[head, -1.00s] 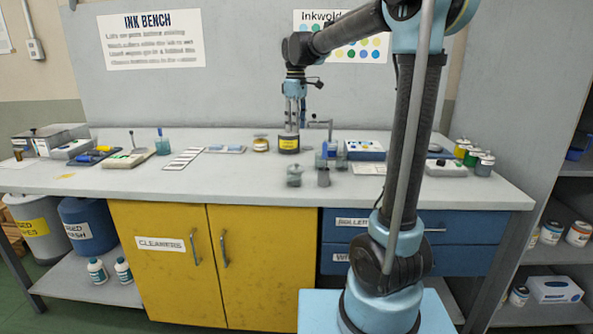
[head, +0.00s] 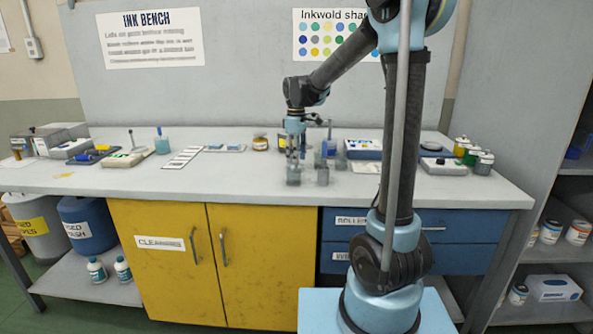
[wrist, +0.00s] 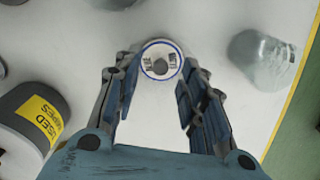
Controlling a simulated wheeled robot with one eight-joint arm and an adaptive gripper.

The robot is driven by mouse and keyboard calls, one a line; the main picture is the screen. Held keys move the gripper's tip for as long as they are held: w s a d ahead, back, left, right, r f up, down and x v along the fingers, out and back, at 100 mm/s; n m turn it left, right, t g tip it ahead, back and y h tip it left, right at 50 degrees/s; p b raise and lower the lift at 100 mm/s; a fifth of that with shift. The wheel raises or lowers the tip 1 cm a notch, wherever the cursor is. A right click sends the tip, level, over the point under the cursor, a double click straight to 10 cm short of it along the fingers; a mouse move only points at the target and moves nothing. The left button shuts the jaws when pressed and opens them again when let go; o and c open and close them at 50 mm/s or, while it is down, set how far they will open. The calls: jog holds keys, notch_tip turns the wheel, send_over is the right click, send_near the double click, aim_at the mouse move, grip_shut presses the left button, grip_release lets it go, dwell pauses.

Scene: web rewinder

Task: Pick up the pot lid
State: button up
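In the wrist view, a small round white lid (wrist: 161,60) with a blue ring, dark lettering and a grey knob lies between and just beyond the fingertips. My gripper (wrist: 158,72) is open, with a finger on either side of the lid and no clear contact. In the head view my gripper (head: 293,155) points down over the front middle of the bench, above a small grey pot (head: 293,177). The lid itself cannot be made out there, and what lies under it is hidden in the wrist view.
A dark can (wrist: 30,115) with a yellow "used wipes" label stands at left in the wrist view, and a clear grey jar (wrist: 262,58) at right. Another small grey pot (head: 322,176) stands close by. The bench's front strip (head: 220,185) is clear.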

jog(key=shift+f, duration=1)
jog(key=c, duration=0.8)
jog(key=shift+c, duration=0.2)
